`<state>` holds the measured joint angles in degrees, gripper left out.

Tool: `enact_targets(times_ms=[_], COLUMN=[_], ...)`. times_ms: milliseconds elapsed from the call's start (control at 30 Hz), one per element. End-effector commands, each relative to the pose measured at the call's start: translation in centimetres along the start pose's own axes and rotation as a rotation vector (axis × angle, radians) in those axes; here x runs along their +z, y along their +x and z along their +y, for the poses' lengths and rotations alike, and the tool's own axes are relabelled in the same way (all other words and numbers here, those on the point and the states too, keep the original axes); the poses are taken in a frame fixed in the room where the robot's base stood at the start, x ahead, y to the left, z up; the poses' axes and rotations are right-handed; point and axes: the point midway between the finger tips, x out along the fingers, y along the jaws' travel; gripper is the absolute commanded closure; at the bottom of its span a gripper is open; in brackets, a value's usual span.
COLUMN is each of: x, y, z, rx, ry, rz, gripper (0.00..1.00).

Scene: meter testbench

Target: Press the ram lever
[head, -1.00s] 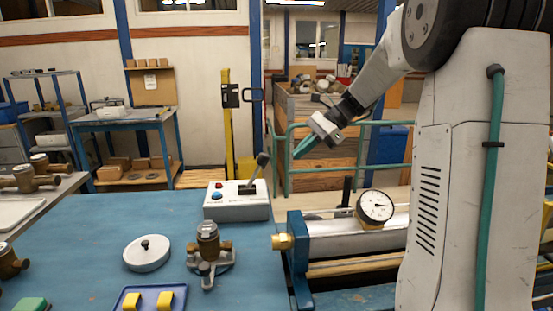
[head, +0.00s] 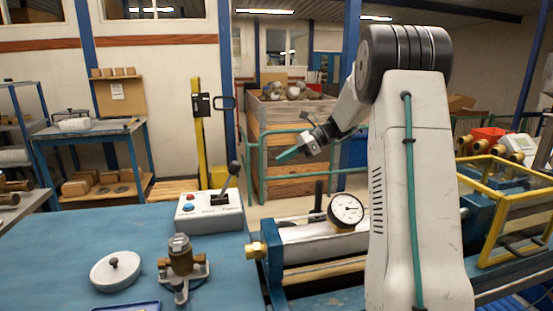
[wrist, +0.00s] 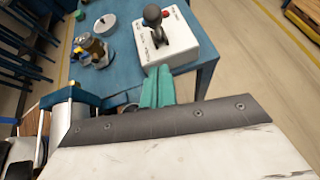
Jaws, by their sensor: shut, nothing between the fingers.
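The ram lever (head: 229,180) is a dark stick with a round knob, standing on a white control box (head: 210,214) with a red and a blue button, at the back edge of the blue table. In the wrist view the lever (wrist: 153,22) rises from the box (wrist: 168,38), beyond my fingertips. My gripper (head: 288,155) has green fingers and is up in the air to the right of the lever, apart from it. In the wrist view its green fingers (wrist: 157,88) are together and empty.
A brass meter (head: 181,256) on a grey base and a white round lid (head: 115,270) stand on the blue table (head: 50,257). A dial gauge (head: 345,209) sits on the metal cylinder to the right. A green rail (head: 262,160) stands behind.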

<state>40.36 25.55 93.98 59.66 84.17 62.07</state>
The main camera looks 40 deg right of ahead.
Motion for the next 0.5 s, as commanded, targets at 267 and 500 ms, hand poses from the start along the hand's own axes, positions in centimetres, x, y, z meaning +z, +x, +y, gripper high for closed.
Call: enact_targets(times_ms=[267,500], x=[0.0,1.7], y=[6.1,9.5], z=[0.1,0.1], rx=[0.004,0.001], ry=[0.001,-0.002], rz=[0.000,0.000], gripper=[1.00,1.00])
